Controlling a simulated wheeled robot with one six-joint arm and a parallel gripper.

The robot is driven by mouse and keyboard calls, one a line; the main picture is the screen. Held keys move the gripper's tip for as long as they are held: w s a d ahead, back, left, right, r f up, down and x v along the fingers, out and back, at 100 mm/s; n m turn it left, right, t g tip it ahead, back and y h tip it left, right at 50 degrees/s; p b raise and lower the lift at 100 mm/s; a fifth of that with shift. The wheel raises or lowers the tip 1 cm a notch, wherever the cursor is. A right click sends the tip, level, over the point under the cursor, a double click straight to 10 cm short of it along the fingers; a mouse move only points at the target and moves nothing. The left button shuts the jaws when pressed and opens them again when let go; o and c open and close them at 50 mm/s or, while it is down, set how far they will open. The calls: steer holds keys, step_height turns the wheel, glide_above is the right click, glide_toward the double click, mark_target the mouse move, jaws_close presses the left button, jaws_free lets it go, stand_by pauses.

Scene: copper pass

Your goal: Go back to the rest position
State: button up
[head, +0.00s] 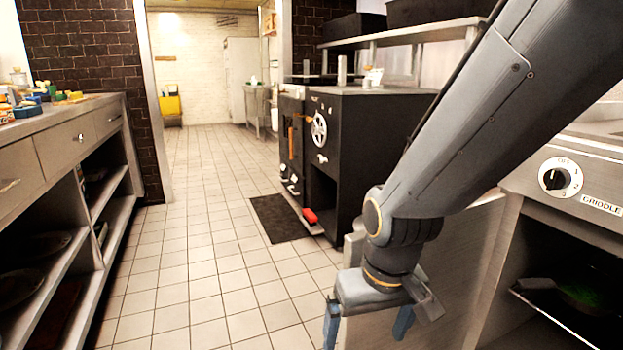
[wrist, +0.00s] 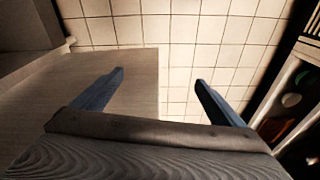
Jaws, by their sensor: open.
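My gripper (head: 367,328) hangs at the end of my arm in the lower right of the head view, pointing down. Its two blue fingers are spread apart with nothing between them. In the wrist view the gripper (wrist: 159,77) is also open and empty, with a grey panel (wrist: 120,110) and floor tiles beneath it. In the head view my arm reaches down from the upper right, in front of a griddle unit. No rest marker is visible.
A griddle unit (head: 562,178) with a knob stands close at right. A black oven (head: 358,125) with a handwheel stands ahead, beside a dark floor mat (head: 278,219). A counter with drawers (head: 68,142) and open shelves lines the left. The tiled aisle (head: 195,255) between is clear.

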steer(key=s+a+r+n+g, duration=0.15)
steer(key=s+a+n, duration=0.25)
steer(key=s+a, duration=0.65)
steer(key=d+r+m+p, duration=0.3)
steer(key=d+r+p, duration=0.7)
steer(key=r+p, duration=0.3)
steer(key=d+r+m+p, duration=0.3)
steer(key=d+r+p, duration=0.7)
steer(key=r+p, duration=0.4)
steer(key=p, duration=0.4)
steer(key=shift+d+r+m+h, duration=0.2)
steer(key=shift+d+m+h, duration=0.1)
steer(key=shift+h, duration=0.1)
